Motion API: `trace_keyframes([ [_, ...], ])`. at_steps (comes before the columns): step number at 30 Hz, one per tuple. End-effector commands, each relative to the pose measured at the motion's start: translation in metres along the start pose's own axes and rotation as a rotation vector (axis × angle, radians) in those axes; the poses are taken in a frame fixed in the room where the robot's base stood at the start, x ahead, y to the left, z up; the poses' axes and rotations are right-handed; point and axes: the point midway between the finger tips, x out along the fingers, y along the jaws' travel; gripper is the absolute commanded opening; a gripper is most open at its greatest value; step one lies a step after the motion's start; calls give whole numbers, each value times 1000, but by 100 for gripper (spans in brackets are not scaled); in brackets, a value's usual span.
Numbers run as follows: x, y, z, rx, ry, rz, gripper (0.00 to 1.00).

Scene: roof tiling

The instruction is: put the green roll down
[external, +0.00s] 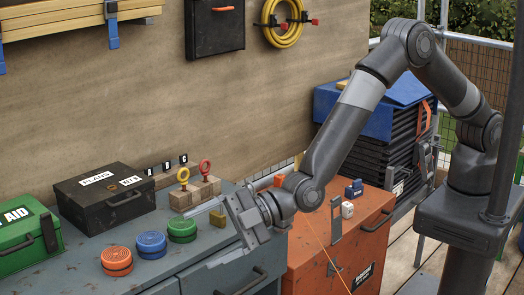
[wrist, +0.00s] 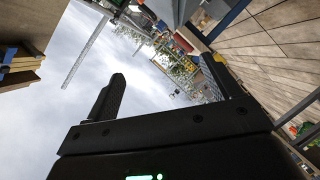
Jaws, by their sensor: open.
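The green roll (external: 182,231) sits flat on the grey workbench top (external: 75,255), at the right end of a row with the blue roll (external: 151,245) and the orange roll (external: 117,261). My gripper (external: 201,237) is open, with its fingers spread and pointing left, just right of the green roll. Nothing shows between the fingers. I cannot tell how far the fingertips are from the roll in depth. In the wrist view my open fingers (wrist: 168,88) stand against bright sky, and no roll is visible there.
Wooden blocks with a yellow and a red ring (external: 195,189) stand behind the green roll. A black case (external: 105,197) and a green first-aid box (external: 28,228) are to the left. An orange toolbox (external: 310,265) stands at the right under my arm.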

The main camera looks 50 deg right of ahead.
Motion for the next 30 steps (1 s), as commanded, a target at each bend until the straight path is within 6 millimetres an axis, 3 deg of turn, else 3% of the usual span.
trace_keyframes([
  [4,-7,3,1,-415,59,-166,82],
  [8,-18,8,17,-802,95,-299,82],
  [15,-45,41,73,-1506,105,-530,82],
  [18,-55,59,93,-1716,92,-605,82],
  [24,-64,81,114,-1928,72,-686,82],
  [30,-51,77,125,-1956,70,-701,82],
])
